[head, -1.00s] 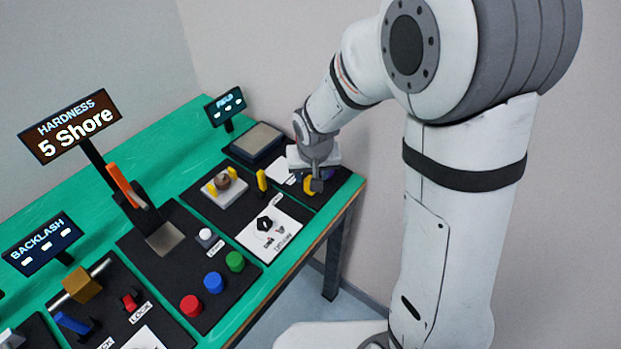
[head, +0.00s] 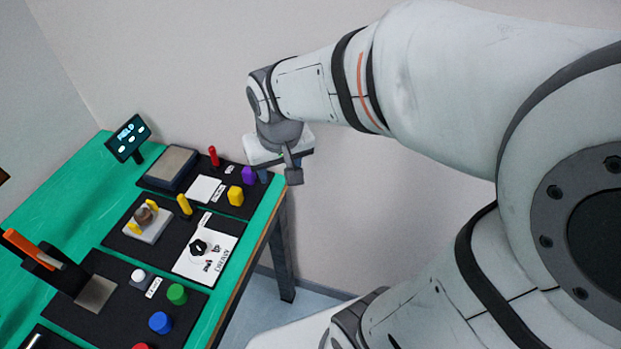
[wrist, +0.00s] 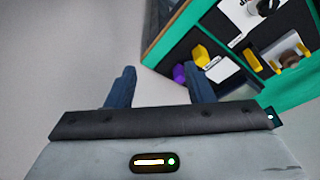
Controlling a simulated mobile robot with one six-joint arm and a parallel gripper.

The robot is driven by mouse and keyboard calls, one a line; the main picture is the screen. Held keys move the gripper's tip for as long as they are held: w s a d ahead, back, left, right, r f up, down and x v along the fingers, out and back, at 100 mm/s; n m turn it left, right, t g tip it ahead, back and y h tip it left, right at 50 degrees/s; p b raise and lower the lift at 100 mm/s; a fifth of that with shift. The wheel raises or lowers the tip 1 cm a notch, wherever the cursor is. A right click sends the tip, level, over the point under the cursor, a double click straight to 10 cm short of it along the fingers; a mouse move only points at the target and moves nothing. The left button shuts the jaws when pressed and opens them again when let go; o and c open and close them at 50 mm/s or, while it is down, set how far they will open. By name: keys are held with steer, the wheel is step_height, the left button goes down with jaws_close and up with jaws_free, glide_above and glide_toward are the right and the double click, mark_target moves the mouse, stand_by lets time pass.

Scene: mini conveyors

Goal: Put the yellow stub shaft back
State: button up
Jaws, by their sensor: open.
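The yellow stub shaft seems to be the short, chunky yellow piece (head: 235,195) standing on the black board at the table's right end. It also shows in the wrist view (wrist: 200,56). A purple piece (head: 248,176) stands just behind it and also shows in the wrist view (wrist: 179,74). My gripper (head: 278,172) is above and to the right of both pieces, near the table corner. In the wrist view its two dark blue fingers (wrist: 162,82) are spread apart with nothing between them. I cannot tell whether the yellow piece sits in a socket.
A fixture with yellow posts (head: 146,222) and a black dial (head: 198,247) are nearer. Green and blue cylinders (head: 160,322) stand in front. Beyond the table's right edge is open floor.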

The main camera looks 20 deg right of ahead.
steer(key=s+d+r, duration=0.1)
steer(key=s+d, duration=0.3)
steer(key=s, duration=0.4)
steer(key=shift+s+d+r+m, duration=0.15)
steer(key=shift+d+m, duration=0.15)
steer(key=shift+d, duration=0.05)
